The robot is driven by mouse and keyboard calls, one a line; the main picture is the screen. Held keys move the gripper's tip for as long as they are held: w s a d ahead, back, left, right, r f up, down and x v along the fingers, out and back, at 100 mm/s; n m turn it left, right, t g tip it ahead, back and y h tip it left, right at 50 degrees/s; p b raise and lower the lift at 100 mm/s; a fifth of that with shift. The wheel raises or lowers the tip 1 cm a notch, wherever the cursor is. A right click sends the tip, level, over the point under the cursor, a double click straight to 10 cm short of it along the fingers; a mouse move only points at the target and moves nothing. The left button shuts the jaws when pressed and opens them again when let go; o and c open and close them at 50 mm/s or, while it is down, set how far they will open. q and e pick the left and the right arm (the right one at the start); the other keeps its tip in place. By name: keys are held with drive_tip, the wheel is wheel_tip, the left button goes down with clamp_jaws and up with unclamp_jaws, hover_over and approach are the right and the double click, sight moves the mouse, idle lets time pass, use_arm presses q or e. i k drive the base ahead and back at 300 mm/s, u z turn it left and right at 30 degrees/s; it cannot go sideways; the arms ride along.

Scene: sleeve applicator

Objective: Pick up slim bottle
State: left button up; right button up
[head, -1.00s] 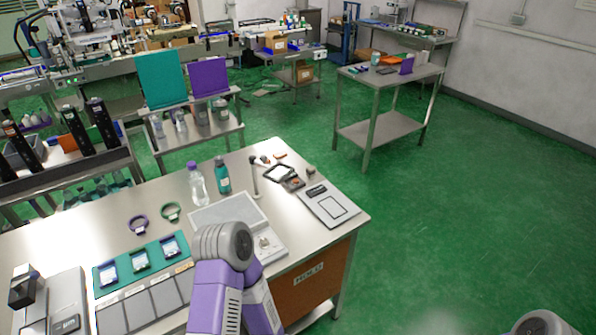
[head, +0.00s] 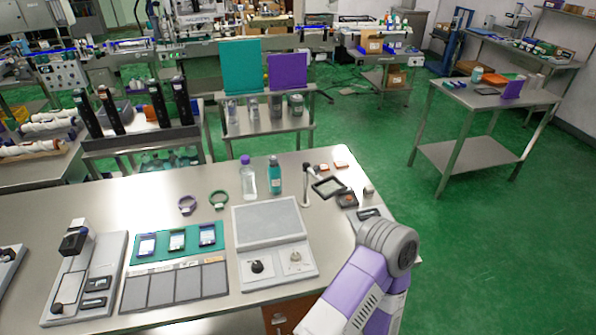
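A clear bottle with a purple cap (head: 247,180) and a teal bottle with a dark teal cap (head: 274,176) stand upright side by side near the back of the steel table (head: 160,191). I cannot tell for sure which bottle is the slim one. One of my purple and white arms rises from the bottom edge at the lower right, over the table's right end. Neither gripper shows in the head view, so their state is hidden.
Purple (head: 187,205) and green (head: 219,200) rings lie left of the bottles. A grey platform fixture (head: 268,221) stands in front of them. A slender post (head: 306,186) and a dark frame (head: 328,187) are to their right. A shelf stand (head: 262,130) with more bottles is behind.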

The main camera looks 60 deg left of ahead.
sight(274, 170)
drive_tip(key=i, duration=3.05)
drive_tip(key=u, duration=2.05)
drive_tip(key=i, duration=3.15)
drive_tip(key=u, duration=4.55)
drive_tip(key=i, duration=0.6)
